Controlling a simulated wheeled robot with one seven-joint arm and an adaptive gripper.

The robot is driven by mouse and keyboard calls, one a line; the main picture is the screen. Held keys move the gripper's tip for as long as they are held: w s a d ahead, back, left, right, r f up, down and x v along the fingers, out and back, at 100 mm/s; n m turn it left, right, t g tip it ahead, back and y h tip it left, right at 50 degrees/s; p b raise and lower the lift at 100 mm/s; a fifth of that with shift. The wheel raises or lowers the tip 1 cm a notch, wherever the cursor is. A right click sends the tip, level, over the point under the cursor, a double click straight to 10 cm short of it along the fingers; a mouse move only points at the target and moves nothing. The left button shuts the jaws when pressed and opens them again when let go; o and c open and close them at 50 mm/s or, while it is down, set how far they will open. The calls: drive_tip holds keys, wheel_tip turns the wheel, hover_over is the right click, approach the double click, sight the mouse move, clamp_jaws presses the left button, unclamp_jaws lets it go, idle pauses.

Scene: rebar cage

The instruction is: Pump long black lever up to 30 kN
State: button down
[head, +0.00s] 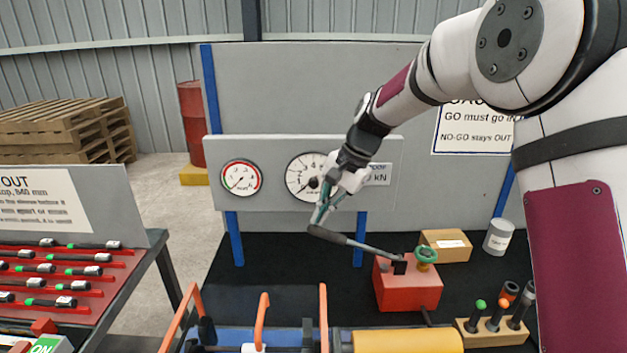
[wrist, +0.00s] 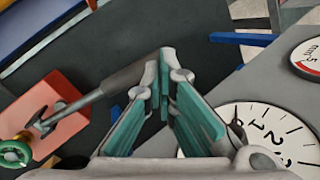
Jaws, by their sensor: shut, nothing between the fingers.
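The long black lever (head: 328,234) rises up and left from the red pump box (head: 408,290), its dark grip ending at my fingertips. My gripper (head: 320,218) is shut with nothing between its fingers, close above the grip end. In the wrist view my fingertips (wrist: 165,88) lie close together beside the lever's grip (wrist: 140,72); I cannot tell whether they touch it. The large round dial (head: 303,177) is on the grey panel, partly behind my gripper, and its needle reading is unclear.
A green valve wheel (head: 426,255) sits on the pump box. A smaller red-rimmed gauge (head: 241,177) is left of the dial. A cardboard box (head: 446,245), a tin (head: 498,238) and a block of plug gauges (head: 495,331) stand right. Orange handles (head: 262,318) rise in front.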

sight(315, 231)
drive_tip(key=shift+a+f, duration=0.2)
drive_tip(key=shift+f, duration=0.2)
drive_tip(key=shift+a+f, duration=0.25)
drive_tip(key=shift+f, duration=0.4)
drive_tip(key=shift+a+f+b, duration=0.25)
drive_tip(key=shift+f+b, duration=0.05)
drive_tip(key=shift+f, duration=0.4)
drive_tip(key=shift+a+f, duration=0.25)
drive_tip(key=shift+f, duration=0.5)
